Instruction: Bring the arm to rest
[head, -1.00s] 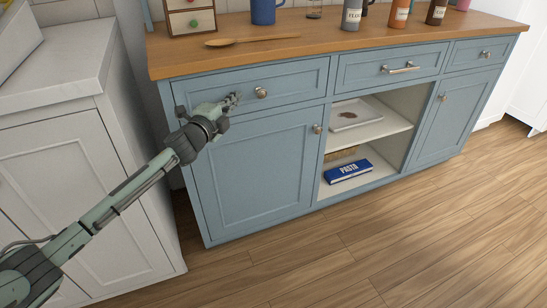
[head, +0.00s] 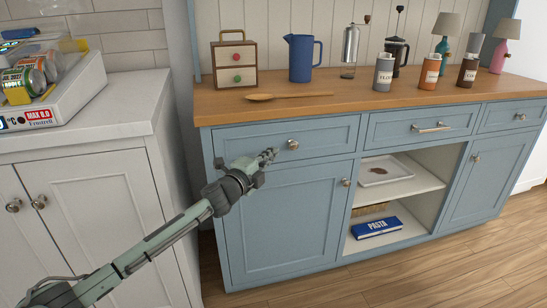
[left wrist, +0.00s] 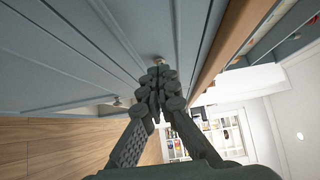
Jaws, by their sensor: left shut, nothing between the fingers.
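My left gripper (head: 268,157) is in front of the left drawer of the blue cabinet (head: 290,220), just left of that drawer's round knob (head: 292,145). Its fingers are together and nothing is between them. In the left wrist view the closed fingers of my left gripper (left wrist: 158,85) point along the cabinet front (left wrist: 90,45), with a knob (left wrist: 158,59) just beyond the tips. Whether the fingers touch the cabinet front I cannot tell. The left drawer is shut. My right gripper is not in view.
The wooden worktop (head: 340,98) carries a wooden spoon (head: 285,97), a small drawer box (head: 235,65), a blue jug (head: 301,58) and several canisters. Open shelves hold a tray (head: 385,172) and a pasta box (head: 376,228). A white cabinet (head: 95,200) stands left. The floor in front is clear.

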